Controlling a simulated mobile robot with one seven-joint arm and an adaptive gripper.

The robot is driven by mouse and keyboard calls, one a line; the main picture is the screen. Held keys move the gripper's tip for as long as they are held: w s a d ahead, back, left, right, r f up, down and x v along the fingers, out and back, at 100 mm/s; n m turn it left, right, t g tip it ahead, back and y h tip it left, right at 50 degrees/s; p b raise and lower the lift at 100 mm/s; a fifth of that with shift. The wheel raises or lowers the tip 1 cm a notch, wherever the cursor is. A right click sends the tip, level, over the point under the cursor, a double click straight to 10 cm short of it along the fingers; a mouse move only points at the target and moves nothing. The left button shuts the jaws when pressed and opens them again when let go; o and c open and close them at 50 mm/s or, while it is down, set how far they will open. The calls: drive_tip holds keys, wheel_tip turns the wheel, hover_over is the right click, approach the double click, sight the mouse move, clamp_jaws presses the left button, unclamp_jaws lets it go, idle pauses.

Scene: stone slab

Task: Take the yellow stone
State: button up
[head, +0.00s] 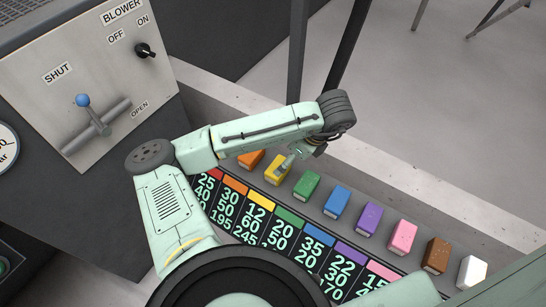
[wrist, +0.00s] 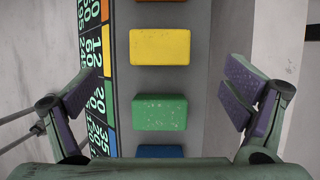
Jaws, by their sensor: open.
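The yellow stone (head: 277,170) is a small block on the grey slab, in a row between the orange and green stones. In the wrist view the yellow stone (wrist: 160,47) lies ahead of my gripper, above the middle of the picture. My gripper (head: 290,160) is over the slab close to the yellow stone in the head view, partly covering it. In the wrist view my gripper (wrist: 168,92) has its two purple-padded fingers spread wide, with nothing between the pads touching them. The green stone (wrist: 159,112) lies between the fingers, below the yellow one.
The grey slab (head: 322,210) also holds orange (head: 250,159), green (head: 306,186), blue (head: 337,202), purple (head: 369,219), pink (head: 402,237), brown (head: 437,255) and white (head: 471,272) stones. A number chart (head: 290,233) runs alongside. A control panel (head: 95,80) stands at left.

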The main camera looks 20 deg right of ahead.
sight(270, 177)
drive_tip(key=x, duration=0.4)
drive_tip(key=shift+a+f, duration=0.1)
drive_tip(key=shift+f, duration=0.25)
drive_tip(key=shift+p+x, duration=0.4)
drive_tip(key=shift+x, duration=2.45)
drive_tip(key=shift+c, duration=0.6)
drive_tip(key=c, duration=1.3)
